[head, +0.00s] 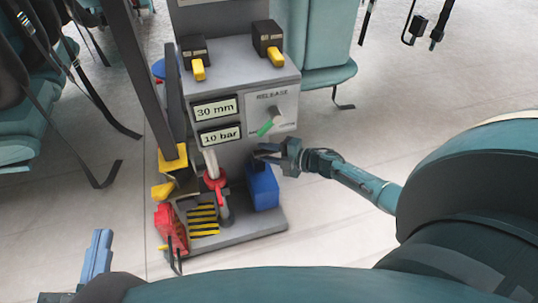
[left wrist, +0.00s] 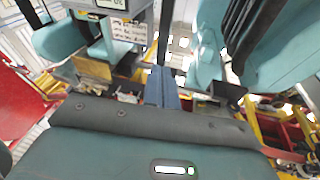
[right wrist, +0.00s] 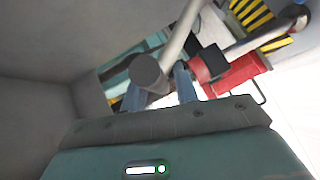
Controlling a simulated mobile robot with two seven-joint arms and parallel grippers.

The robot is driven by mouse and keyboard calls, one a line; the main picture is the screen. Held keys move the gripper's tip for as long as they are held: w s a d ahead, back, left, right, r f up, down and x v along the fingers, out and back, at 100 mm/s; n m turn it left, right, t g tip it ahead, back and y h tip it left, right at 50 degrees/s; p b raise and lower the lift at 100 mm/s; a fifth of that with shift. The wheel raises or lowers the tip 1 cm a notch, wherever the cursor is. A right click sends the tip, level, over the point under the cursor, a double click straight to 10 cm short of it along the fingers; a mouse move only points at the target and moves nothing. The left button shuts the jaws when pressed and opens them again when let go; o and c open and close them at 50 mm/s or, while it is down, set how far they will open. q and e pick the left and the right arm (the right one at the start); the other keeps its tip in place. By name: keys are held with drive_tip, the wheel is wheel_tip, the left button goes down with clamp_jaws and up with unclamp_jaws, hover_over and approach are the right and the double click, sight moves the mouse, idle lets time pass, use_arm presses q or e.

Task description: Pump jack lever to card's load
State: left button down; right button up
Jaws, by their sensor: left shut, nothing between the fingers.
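The grey jack stand (head: 255,226) has a display reading 30 mm (head: 214,109) and one reading 10 bar (head: 220,135). A pale lever rod (head: 210,160) rises from a red fitting (head: 214,182). In the right wrist view a pale rod with a round grey end (right wrist: 146,72) shows by my right fingertips (right wrist: 160,88), which are apart; firm contact is unclear. My right gripper (head: 264,156) is above a blue box (head: 262,187). My left gripper (head: 100,252) is shut, empty, low left. A white card (left wrist: 130,30) has unreadable writing.
Two yellow-handled dark blocks (head: 194,52) (head: 268,42) top the stand. A red part (head: 171,228) and yellow-black stripes (head: 203,220) lie at its base. Teal seats (head: 25,110) stand left and behind. The floor to the right is clear.

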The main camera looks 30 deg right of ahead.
drive_tip(key=o, duration=0.3)
drive_tip(key=shift+w+d, duration=0.1)
drive_tip(key=shift+d, duration=0.05)
drive_tip(key=shift+s+d, duration=0.1)
drive_tip(key=shift+s, duration=0.2)
drive_tip(key=p+v, duration=0.2)
drive_tip(key=v, duration=0.2)
drive_tip(key=shift+s+d+r, duration=0.15)
drive_tip(key=shift+s+r, duration=0.05)
use_arm(q)
drive_tip(key=shift+s+a+m+y+p, duration=0.1)
drive_tip(key=shift+a+m+y+p, duration=0.35)
drive_tip(key=shift+p, duration=0.65)
use_arm(e)
drive_tip(key=v, duration=0.8)
use_arm(q)
drive_tip(key=shift+d, duration=0.1)
